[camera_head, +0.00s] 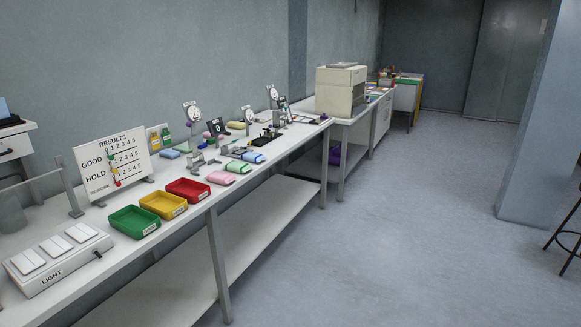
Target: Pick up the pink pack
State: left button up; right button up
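A pink pack (221,178) lies flat near the front edge of the white bench, just right of the red tray. A green pack (238,167) lies right behind it, and a blue pack (252,157) lies farther along the same edge. Another small pink item (213,136) shows deeper on the bench, partly hidden among other items. Neither of my grippers is in view.
Green (149,231), yellow (182,212) and red (206,197) trays line the bench's front edge. A results board (112,160) and a light box (60,259) stand to the left. Dial gauges and small fixtures crowd the back. The floor (390,240) right of the bench is clear.

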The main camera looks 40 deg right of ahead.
aim_at(216, 177)
jog(key=z, duration=1.1)
